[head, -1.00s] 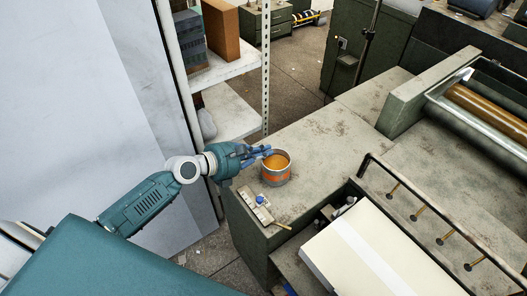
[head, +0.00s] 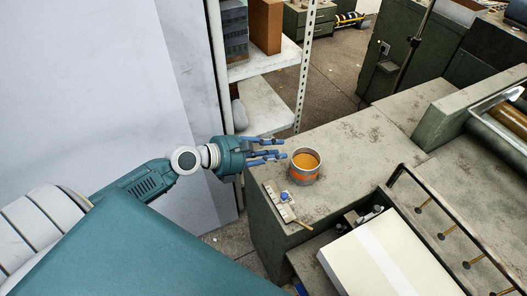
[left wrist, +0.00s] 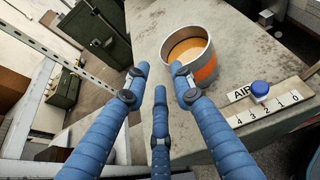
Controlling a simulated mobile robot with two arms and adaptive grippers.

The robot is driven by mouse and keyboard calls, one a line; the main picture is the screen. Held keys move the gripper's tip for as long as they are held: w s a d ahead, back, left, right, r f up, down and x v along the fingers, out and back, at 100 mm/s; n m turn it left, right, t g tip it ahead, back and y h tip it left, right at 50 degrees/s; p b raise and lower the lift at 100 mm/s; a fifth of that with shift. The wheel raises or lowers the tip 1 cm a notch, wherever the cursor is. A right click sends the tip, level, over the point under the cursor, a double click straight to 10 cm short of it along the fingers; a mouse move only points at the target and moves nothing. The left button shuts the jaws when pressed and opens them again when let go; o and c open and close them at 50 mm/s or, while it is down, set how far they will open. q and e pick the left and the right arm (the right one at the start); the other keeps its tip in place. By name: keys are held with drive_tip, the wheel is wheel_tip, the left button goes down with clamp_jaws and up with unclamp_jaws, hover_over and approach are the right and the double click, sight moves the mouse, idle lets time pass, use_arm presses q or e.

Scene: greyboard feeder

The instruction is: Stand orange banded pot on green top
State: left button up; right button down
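The orange banded pot (head: 304,167) is a grey metal can with an orange band and orange contents. It stands upright on the green top (head: 345,150), a worn grey-green cabinet surface, near its left end. My left gripper (head: 283,153) is open, with its blue fingers spread just left of the pot and apart from it. In the left wrist view the pot (left wrist: 188,55) stands beyond the fingertips (left wrist: 158,75), with nothing between the fingers. My right gripper is not in view.
A numbered plate with a blue knob (head: 284,197) lies by the cabinet's front edge. A pale paper stack (head: 390,255) is at the lower right. A shelf post (head: 303,75) rises behind the gripper. The top behind the pot is clear.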

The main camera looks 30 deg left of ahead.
use_arm(q)
drive_tip(key=shift+v, duration=2.3)
drive_tip(key=shift+w, duration=0.1)
